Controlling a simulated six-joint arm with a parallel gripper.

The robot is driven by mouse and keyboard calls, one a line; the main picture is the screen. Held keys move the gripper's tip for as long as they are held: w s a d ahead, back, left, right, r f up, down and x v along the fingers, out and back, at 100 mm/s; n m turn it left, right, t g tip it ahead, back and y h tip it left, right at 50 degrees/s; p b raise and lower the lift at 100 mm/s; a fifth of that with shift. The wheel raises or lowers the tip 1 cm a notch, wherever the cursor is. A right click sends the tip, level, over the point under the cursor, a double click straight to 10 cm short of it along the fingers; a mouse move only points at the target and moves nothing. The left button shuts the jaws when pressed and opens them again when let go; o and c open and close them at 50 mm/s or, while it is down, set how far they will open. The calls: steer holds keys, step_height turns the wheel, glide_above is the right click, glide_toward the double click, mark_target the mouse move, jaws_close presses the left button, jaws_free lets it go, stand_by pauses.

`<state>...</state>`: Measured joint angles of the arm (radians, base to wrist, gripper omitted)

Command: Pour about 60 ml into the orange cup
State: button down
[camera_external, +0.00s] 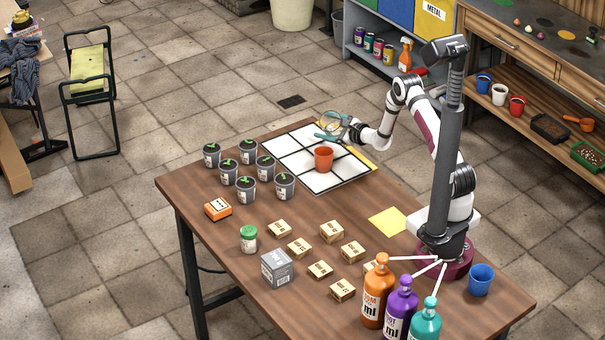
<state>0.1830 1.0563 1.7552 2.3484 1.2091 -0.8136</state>
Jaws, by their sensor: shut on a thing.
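The orange cup (324,160) stands upright on a white board marked with a dark grid (345,176). My gripper (330,131), with teal fingers, is behind and slightly above the cup in the picture. It is shut on a small clear vessel (332,119) whose round rim shows. The vessel looks tilted, but its contents and any stream are too small to make out. The inside level of the orange cup cannot be read from here.
Several dark pots with green tops (247,152) stand left of the board. An orange box (217,208), a green-lidded jar (248,239), a grey box (277,267) and small cartons (331,231) lie nearer. Pump bottles (374,297) and a blue cup (481,280) stand front right.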

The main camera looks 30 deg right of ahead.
stand_by(0.5)
steer(key=f+m, duration=0.1)
steer(key=d+f+m+g, duration=0.1)
steer(key=shift+w+d+f+y, duration=0.2)
steer(key=shift+w+f+y, duration=0.1)
steer(key=shift+w, duration=0.1)
steer(key=shift+w+d+f+m, duration=0.15)
steer(key=shift+d+f+m, duration=0.05)
steer(key=shift+f+m, duration=0.1)
steer(key=shift+w+d+f+m+g+y, duration=0.25)
steer(key=shift+m+g+y, duration=0.15)
steer(key=shift+m, duration=0.2)
steer(key=shift+w+d+f+m+g+y, duration=0.1)
steer(key=shift+d+m+g+y, duration=0.25)
steer(key=shift+m, duration=0.25)
steer(key=shift+a, duration=0.1)
